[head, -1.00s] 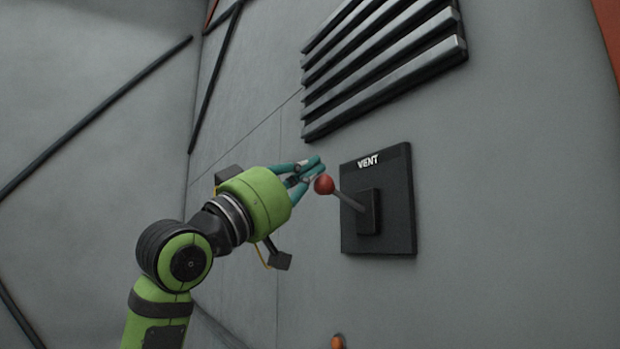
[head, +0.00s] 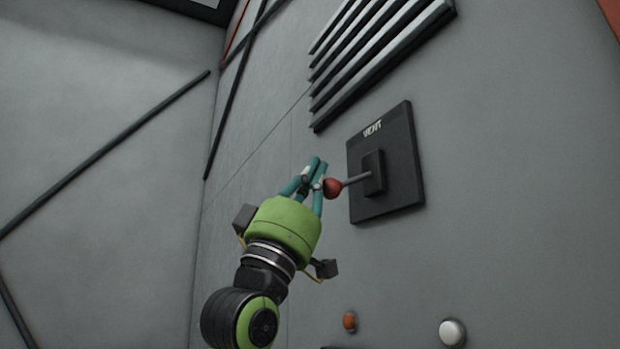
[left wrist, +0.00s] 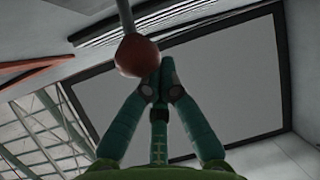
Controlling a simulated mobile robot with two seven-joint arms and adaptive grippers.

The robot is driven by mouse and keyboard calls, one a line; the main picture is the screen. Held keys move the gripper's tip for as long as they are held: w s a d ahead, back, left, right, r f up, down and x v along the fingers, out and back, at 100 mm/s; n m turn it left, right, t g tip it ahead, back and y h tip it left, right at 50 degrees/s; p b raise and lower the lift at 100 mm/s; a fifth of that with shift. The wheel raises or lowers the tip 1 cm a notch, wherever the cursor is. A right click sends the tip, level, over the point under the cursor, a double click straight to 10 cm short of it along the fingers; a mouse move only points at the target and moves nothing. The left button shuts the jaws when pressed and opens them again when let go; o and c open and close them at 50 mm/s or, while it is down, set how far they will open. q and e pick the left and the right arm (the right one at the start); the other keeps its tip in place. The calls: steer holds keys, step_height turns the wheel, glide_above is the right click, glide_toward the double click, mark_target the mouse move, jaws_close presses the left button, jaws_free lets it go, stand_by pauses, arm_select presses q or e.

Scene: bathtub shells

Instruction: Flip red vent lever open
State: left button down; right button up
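The red ball knob (head: 333,188) sits on the end of a grey lever rod (head: 356,180). The rod sticks out from the black VENT plate (head: 400,185) on the wall, with the knob lower than the pivot. My left gripper (head: 318,163) has its teal fingers next to the knob, on its left. In the left wrist view, the fingertips (left wrist: 162,68) are together and the knob (left wrist: 137,55) is just beside them, not between them. Contact cannot be told for sure. The rod also shows in the left wrist view (left wrist: 126,15). My right gripper is out of view.
A slatted grille (head: 375,60) is on the wall above the plate. An orange button (head: 349,321) and a white button (head: 452,331) are below it. Dark strips (head: 110,150) run along the left wall. The space left of my gripper is free.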

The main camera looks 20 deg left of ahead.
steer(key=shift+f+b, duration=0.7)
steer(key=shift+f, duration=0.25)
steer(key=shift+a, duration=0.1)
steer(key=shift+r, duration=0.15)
